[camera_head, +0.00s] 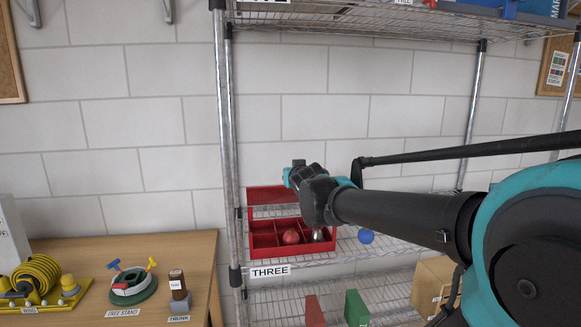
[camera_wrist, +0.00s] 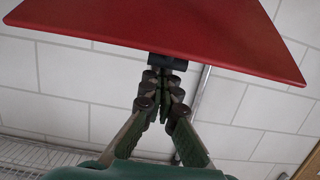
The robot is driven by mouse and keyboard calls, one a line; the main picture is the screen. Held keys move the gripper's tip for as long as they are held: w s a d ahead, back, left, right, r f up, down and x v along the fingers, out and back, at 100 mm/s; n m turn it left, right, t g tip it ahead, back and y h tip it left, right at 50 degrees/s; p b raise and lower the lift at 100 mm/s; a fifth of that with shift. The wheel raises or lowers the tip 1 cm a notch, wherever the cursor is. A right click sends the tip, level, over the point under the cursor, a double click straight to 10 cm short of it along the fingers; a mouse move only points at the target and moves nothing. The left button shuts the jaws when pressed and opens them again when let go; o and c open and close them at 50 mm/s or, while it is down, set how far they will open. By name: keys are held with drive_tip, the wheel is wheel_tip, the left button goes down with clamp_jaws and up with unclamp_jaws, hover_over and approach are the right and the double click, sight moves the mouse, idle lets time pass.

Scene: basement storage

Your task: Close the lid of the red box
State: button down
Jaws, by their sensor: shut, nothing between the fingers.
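The red box (camera_head: 262,254) sits on the wire shelf above the "THREE" label. It has compartments, and a round red thing (camera_head: 290,237) and a dark shiny thing (camera_head: 318,236) lie in them. Its lid (camera_head: 264,195) stands raised at the back. In the wrist view the lid (camera_wrist: 170,28) is a wide red panel across the top. My gripper (camera_wrist: 167,64) is shut and empty, with its fingertips at the lid's lower edge; I cannot tell whether they touch it. In the head view my wrist hides part of the box and lid.
A blue ball (camera_head: 365,236) is on the same shelf, right of the box. Metal posts (camera_head: 228,150) and an upper shelf (camera_head: 350,22) frame the space. Red and green blocks and a cardboard box (camera_head: 433,285) are lower. A wooden table (camera_head: 190,250) with several items stands left.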

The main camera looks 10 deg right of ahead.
drive_tip(key=s+f, duration=0.7)
drive_tip(key=f, duration=0.2)
drive_tip(key=shift+f, duration=0.4)
